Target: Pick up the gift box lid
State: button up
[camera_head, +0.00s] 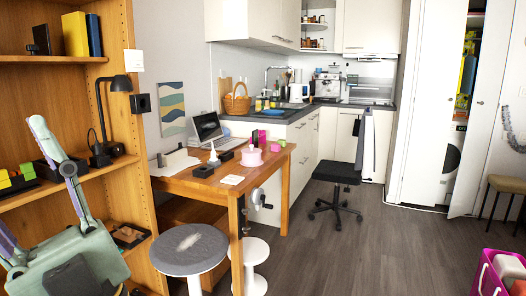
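A round pink box (251,158) stands on the wooden table (195,182), near its right side. It looks like the gift box. A small upright piece shows on its top, but the picture is too small to tell the lid from the box body. My arm (72,185) rises at the lower left in front of the shelf, well to the left of the table. I cannot make out my gripper in this view, and nothing is seen touching the pink box.
A laptop (208,129), a white bottle (213,153), dark containers and a pale square card (232,179) share the table. A grey-topped stool (189,248) stands in front. A black office chair (338,174) stands beyond. The floor to the right is clear up to a magenta crate (488,275).

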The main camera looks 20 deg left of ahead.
aim_at(251, 150)
jog(key=i+u, duration=0.15)
jog(key=i, duration=0.45)
jog(key=i+u, duration=0.15)
jog(key=i, duration=0.45)
jog(key=i+l+u, duration=0.15)
jog(key=i, duration=0.45)
jog(key=i+j+u, duration=0.2)
jog(key=i, duration=0.8)
jog(key=l, duration=0.1)
